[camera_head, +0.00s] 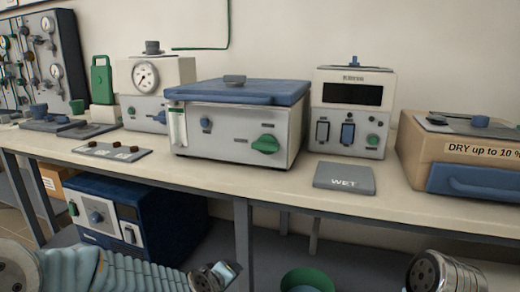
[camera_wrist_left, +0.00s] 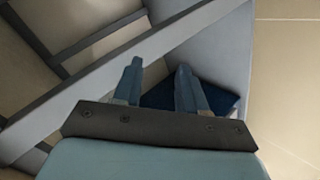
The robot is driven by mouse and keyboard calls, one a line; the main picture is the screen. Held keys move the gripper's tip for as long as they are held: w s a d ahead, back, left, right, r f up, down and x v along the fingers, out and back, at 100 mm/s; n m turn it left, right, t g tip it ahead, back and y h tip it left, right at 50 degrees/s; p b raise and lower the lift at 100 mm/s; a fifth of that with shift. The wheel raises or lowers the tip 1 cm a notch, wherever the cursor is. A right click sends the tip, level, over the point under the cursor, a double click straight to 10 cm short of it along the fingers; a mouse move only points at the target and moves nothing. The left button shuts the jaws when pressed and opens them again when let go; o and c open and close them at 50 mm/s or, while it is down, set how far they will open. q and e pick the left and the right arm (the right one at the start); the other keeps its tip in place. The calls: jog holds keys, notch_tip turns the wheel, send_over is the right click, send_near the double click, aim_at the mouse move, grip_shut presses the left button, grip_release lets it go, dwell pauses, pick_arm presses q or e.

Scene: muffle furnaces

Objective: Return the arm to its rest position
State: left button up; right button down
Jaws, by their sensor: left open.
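My left arm comes in along the bottom left of the head view, below the bench top and in front of the bench. My left gripper (camera_wrist_left: 158,68) shows in the left wrist view with its two blue-grey fingers apart and nothing between them. Its fingertips point toward a grey surface and a dark blue patch beyond. A dark, round part of my right arm shows at the lower right of the head view. My right gripper is not visible.
The bench (camera_head: 400,200) carries a blue-lidded furnace (camera_head: 240,120), a display unit (camera_head: 350,110), a gauge unit (camera_head: 150,85), a grey "WET" plate (camera_head: 343,177) and a tan "DRY" box (camera_head: 455,150). A dark blue unit (camera_head: 130,215) stands underneath. A green round container (camera_head: 307,280) is low down.

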pick_arm(q)
jog(key=s+a+f+m+g+p, duration=0.1)
jog(key=s+f+g, duration=0.15)
jog(key=f, duration=0.45)
jog(key=s+a+f+m+g, duration=0.1)
jog(key=s+f+m, duration=0.1)
jog(key=s+f, duration=0.35)
jog(key=s+a+f+m+g+p, duration=0.1)
jog(key=s+f+g, duration=0.5)
jog(key=s+f, duration=0.8)
jog(key=shift+s+a+f+m+h+p, duration=0.2)
jog(key=shift+s+m+h+p, duration=0.25)
jog(key=shift+s+m, duration=0.6)
jog(key=shift+w, duration=0.2)
